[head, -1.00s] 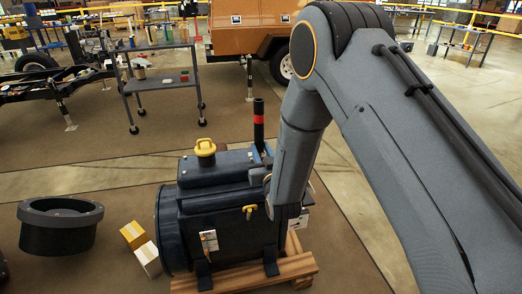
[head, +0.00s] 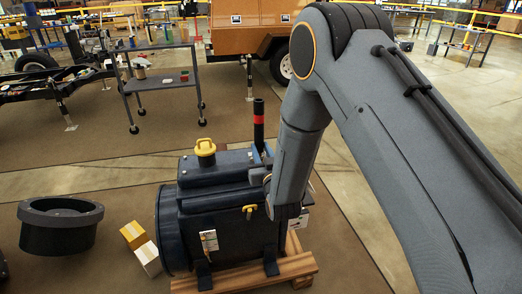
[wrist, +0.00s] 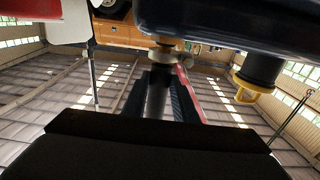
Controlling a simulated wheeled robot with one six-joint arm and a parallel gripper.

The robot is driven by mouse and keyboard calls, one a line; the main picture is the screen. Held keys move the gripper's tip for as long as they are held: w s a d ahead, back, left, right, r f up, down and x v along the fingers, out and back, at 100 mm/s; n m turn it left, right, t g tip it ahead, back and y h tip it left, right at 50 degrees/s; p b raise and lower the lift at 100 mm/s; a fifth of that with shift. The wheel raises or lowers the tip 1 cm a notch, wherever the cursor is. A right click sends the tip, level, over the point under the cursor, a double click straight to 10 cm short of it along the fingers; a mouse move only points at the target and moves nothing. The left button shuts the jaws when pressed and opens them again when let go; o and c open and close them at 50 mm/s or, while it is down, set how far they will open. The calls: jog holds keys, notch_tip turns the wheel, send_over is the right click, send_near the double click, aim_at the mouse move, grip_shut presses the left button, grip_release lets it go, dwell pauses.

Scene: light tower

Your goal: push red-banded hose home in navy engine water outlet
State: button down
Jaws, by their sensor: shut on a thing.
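The hose (head: 258,108) is a black upright tube with a red band, standing above the far right part of the navy engine (head: 225,185). In the wrist view, which is upside down, the hose (wrist: 157,92) shows as a dark cylinder between the dark fingers of my gripper (wrist: 158,100). My gripper is shut on it. A metallic fitting, apparently the water outlet (wrist: 166,46), lies in line with the hose at the engine's edge. The seating depth cannot be told. In the head view my arm hides most of the gripper.
A yellow cap (head: 205,147) stands on the engine beside the hose. The engine rests on a wooden pallet (head: 245,282). Small boxes (head: 133,235) and a dark round tub (head: 58,228) are on the floor at left. A cart (head: 160,82) and an orange vehicle (head: 245,32) stand behind.

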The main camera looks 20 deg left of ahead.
jog(key=shift+f, duration=0.45)
jog(key=shift+r, duration=0.2)
jog(key=shift+r, duration=0.3)
dwell(1.6)
jog(key=shift+f, duration=0.55)
jog(key=c, duration=1.4)
grip_release()
jog(key=shift+o, duration=0.2)
jog(key=v, duration=0.8)
